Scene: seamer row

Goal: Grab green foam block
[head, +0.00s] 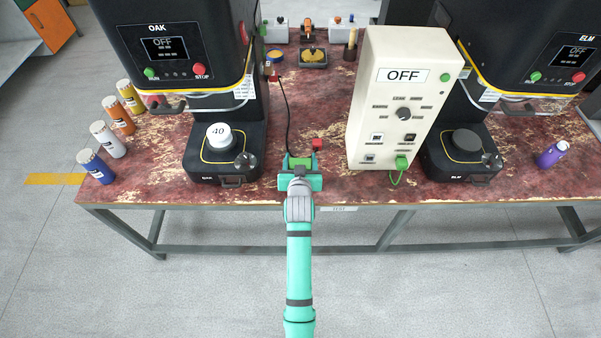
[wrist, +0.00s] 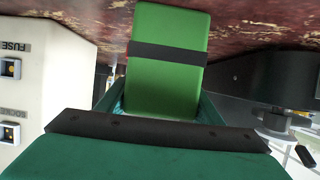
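The green foam block (wrist: 165,75), with a black band around it, sits between the fingers of my gripper (wrist: 160,100) in the wrist view. The fingers lie along both its sides; whether they press on it cannot be made out. In the head view my gripper (head: 300,162) is at the table's front edge, between the OAK machine and the cream control box, with the green block (head: 300,161) partly showing between its fingers. Whether the block rests on the table is hidden.
The OAK machine (head: 180,60) stands left, with several coloured cans beside it. The cream control box (head: 398,100) reading OFF stands close on the right, with the ELM machine (head: 530,55) beyond.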

